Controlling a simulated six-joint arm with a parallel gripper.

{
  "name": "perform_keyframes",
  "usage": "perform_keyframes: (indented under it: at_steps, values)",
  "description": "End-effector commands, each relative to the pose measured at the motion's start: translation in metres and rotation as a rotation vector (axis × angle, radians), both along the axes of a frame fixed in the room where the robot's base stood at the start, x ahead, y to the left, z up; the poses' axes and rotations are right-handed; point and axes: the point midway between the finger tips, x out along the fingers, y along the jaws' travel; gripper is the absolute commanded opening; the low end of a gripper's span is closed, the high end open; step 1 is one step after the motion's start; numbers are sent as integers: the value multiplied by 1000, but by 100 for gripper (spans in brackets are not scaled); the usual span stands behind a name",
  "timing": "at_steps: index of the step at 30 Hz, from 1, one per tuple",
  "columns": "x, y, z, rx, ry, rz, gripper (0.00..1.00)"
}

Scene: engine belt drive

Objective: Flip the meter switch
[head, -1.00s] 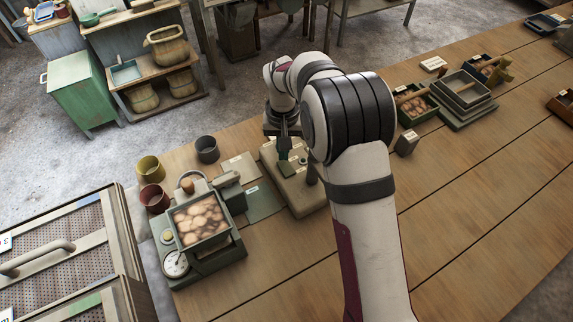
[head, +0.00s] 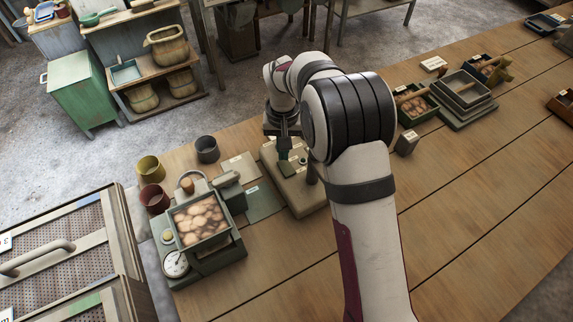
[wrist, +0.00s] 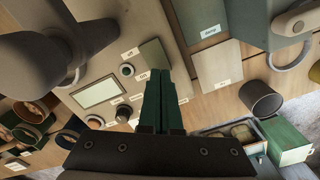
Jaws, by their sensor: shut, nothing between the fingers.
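The meter is a beige box (head: 297,195) on the bench in the head view, left of my arm. In the wrist view its face shows a pale display window (wrist: 97,92), a round dark-rimmed knob (wrist: 127,70), a second round knob (wrist: 122,112) and several small white labels. A flat green patch (wrist: 154,57) lies on the face just past my fingertips. My gripper (wrist: 160,72) has green fingers, shut and empty, pointing at the face beside the upper knob. It also shows over the meter in the head view (head: 284,150). I cannot tell whether the fingertips touch anything, or which part is the switch.
Left of the meter stands a green-grey machine with a tray of brown lumps (head: 200,220) and a round dial (head: 175,264). Several cups, including a dark one (head: 207,150), stand behind it. Stacked trays (head: 465,95) are at the right. The front bench is clear.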

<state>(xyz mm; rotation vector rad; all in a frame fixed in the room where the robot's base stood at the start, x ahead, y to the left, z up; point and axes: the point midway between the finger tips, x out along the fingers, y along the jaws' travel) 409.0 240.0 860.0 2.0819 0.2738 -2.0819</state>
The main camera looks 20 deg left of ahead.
Motion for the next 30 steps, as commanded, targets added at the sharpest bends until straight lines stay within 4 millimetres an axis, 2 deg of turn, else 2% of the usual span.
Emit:
perform_keyframes:
  at_steps: [30]
  values:
    - [0,0,-7,0,0,0,0]
